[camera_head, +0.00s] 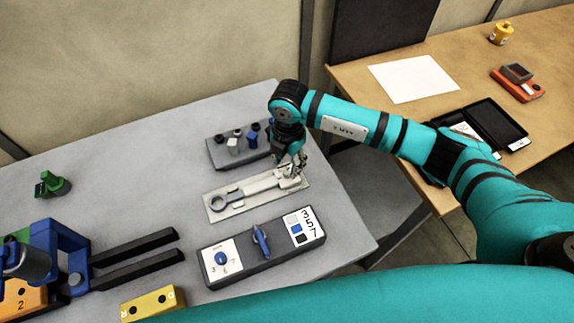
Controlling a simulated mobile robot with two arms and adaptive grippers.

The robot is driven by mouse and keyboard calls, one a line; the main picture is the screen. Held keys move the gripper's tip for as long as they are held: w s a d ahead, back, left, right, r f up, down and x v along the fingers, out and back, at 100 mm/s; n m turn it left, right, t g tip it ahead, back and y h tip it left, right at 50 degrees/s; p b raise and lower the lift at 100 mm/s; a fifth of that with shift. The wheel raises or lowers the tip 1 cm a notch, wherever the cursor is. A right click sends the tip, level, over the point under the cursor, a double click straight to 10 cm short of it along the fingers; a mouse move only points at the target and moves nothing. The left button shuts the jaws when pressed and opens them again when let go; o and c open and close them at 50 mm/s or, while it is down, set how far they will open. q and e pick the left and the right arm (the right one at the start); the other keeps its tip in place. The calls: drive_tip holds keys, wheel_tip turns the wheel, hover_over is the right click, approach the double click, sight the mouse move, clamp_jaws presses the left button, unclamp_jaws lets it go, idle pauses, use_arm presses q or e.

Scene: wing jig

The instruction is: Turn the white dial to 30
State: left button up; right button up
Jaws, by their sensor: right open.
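A dark control box (262,248) lies at the front of the grey table. Its left end has a white square face with a blue round knob (221,258) and small numbers around it. A blue lever (260,240) stands mid-box. A second dark box (222,157) at the back carries several small knobs, one of them white (233,146). I cannot tell which one is the white dial, and no pointer reading is legible. My right gripper (295,172) is open, pointing down over the right end of a pale plate, right of the back box. My left gripper is not seen.
The pale plate (236,212) bears a long handle-like part between the two boxes. A blue fixture with dark bars (130,245), a yellow block (153,302) and a green part (52,184) are at left. A wooden table (360,80) stands right.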

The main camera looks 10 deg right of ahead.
sight(287, 172)
drive_tip(key=shift+f, duration=2.05)
clamp_jaws()
